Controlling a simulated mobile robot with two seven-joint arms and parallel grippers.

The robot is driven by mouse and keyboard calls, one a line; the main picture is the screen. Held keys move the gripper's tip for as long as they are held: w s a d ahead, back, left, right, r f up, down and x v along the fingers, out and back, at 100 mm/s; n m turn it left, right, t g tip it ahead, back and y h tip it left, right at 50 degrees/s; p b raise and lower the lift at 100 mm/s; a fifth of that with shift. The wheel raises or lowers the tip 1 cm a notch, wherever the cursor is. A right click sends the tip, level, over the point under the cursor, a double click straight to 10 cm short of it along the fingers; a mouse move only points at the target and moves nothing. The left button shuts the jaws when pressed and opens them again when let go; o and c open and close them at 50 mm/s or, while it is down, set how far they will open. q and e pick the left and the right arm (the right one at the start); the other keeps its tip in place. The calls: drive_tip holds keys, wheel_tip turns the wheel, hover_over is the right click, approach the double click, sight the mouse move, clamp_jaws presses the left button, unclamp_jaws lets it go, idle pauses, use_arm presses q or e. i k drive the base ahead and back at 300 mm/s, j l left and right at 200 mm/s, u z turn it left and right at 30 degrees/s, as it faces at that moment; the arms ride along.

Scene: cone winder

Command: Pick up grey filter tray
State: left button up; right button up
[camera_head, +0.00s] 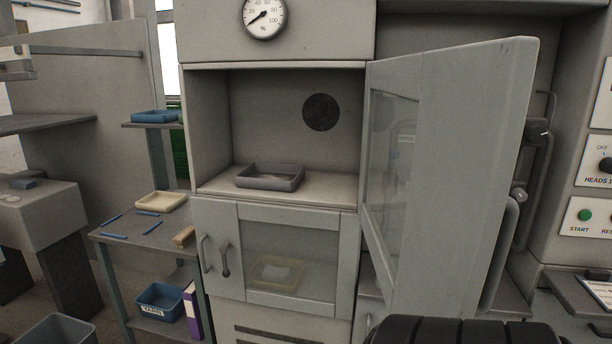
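The grey filter tray (268,184) sits on the floor of the open upper compartment of the grey cabinet (222,187). It is a shallow, rectangular, open-topped tray, left of the middle of the compartment floor, with some clear floor to its right. Nothing covers it and nothing touches its sides. Neither of my grippers shows in the head view.
The cabinet door (455,170) stands swung open to the right. The lower door (295,255) is shut, with a yellowish tray behind its glass. A side table (150,240) at left holds a cream tray (160,208) and blue sticks. A dark ribbed object (460,331) is at the bottom edge.

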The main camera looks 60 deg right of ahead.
sight(263, 176)
drive_tip(key=i+z, duration=0.15)
drive_tip(key=z, duration=0.25)
drive_tip(key=i+z, duration=0.15)
drive_tip(key=z, duration=0.3)
drive_tip(key=i+z, duration=0.15)
drive_tip(key=z, duration=0.25)
drive_tip(key=i+j+z, duration=0.15)
drive_tip(key=z, duration=0.3)
